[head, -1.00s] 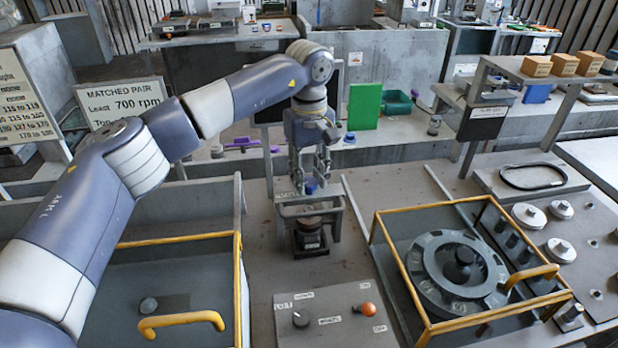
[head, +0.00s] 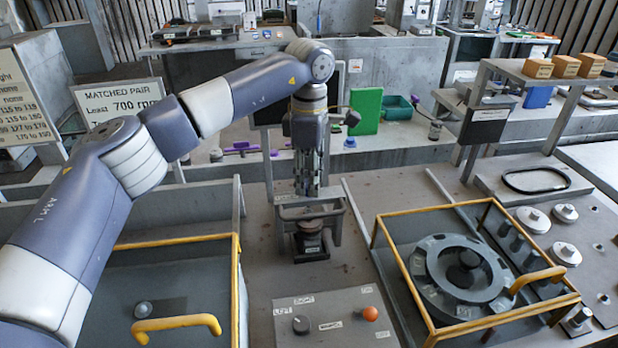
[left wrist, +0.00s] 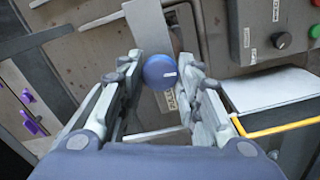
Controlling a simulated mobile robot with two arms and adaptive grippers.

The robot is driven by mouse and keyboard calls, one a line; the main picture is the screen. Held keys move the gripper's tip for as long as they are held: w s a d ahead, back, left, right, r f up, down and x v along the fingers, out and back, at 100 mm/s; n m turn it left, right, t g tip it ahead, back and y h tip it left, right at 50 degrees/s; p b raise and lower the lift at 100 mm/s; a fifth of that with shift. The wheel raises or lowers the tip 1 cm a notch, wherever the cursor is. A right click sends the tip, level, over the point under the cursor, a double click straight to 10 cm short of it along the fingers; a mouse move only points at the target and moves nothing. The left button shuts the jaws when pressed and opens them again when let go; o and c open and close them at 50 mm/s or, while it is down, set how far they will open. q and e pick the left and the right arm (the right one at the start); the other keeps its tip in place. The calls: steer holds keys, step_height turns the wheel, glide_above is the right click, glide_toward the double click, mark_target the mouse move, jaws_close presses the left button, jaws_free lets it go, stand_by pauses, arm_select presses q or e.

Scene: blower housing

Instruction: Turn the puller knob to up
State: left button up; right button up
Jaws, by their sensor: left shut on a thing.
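The puller (head: 312,213) is a grey metal frame over a small dark block, in the middle of the head view. Its blue round knob (left wrist: 160,72) shows in the left wrist view between my fingers, with a white line on its face pointing right in that picture. My left gripper (head: 309,190) points down at the top of the puller and is shut on the knob. In the head view the fingers hide the knob. A pale label on the puller shows beside the knob in the wrist view, partly covered. My right gripper is in neither view.
A control box (head: 335,318) with a black knob and an orange-red button stands in front of the puller. A yellow-framed guard (head: 400,262) over a round housing is at right. Another yellow-edged cover (head: 238,290) is at left. A green panel (head: 366,111) stands behind.

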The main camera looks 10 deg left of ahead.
arm_select(q)
steer(key=n, duration=0.4)
steer(key=shift+n+b, duration=0.3)
steer(key=shift+b, duration=0.05)
steer(key=n+b, duration=0.1)
steer(key=n, duration=0.4)
steer(key=shift+n, duration=0.3)
steer(key=n, duration=0.4)
steer(key=shift+n+b, duration=0.3)
steer(key=shift+b, duration=0.1)
steer(key=n+b, duration=0.1)
steer(key=n, duration=0.3)
steer(key=n+b, duration=0.1)
steer(key=n, duration=0.4)
steer(key=n+b, duration=0.1)
steer(key=n, duration=0.3)
steer(key=shift+n, duration=0.3)
steer(key=n+b, duration=0.1)
steer(key=n, duration=0.3)
steer(key=shift+b, duration=0.35)
steer(key=shift+r+n+b, duration=0.1)
steer(key=shift+n+b, duration=0.6)
steer(key=shift+n, duration=1.6)
